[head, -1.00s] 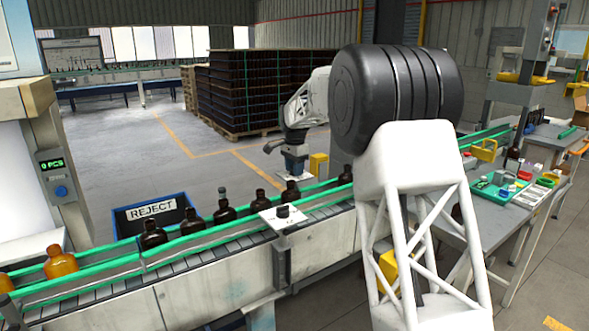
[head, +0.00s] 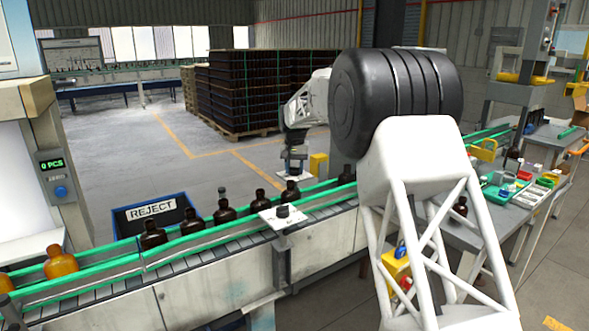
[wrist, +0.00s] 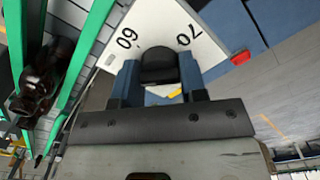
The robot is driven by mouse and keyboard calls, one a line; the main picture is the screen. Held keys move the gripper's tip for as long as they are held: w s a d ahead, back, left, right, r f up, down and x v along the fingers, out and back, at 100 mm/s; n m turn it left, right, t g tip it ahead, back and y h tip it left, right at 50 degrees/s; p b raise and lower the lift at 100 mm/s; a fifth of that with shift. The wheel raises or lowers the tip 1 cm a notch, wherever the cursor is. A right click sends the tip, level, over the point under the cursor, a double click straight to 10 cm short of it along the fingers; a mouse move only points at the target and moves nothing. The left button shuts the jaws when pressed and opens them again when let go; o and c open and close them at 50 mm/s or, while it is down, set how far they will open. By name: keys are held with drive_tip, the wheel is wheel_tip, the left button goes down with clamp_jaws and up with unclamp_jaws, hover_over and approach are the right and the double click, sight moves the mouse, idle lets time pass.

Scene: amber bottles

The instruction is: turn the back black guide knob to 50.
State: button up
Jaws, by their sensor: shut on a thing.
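The back black guide knob (wrist: 158,64) sits on a white dial plate (wrist: 185,18) in the wrist view. The numbers 60 and 70 show on the plate beyond the knob, 60 left of it and 70 right. My gripper (wrist: 160,80) is shut on the knob, with one blue finger on each side. A small yellow mark (wrist: 175,93) shows between the fingers; what it points at is unclear. In the head view my gripper (head: 294,170) is at the back plate (head: 291,177), beyond the conveyor, and the knob is hidden there.
Brown bottles (head: 225,212) stand in a row on the conveyor between green rails (head: 205,230). A REJECT bin (head: 152,212) is behind the conveyor. A red piece (wrist: 240,57) is at the plate's edge.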

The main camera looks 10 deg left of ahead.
drive_tip(key=n, duration=0.3)
drive_tip(key=shift+r+n, duration=0.1)
drive_tip(key=shift+n, duration=2.2)
drive_tip(key=o, duration=0.9)
drive_tip(key=shift+r, duration=3.85)
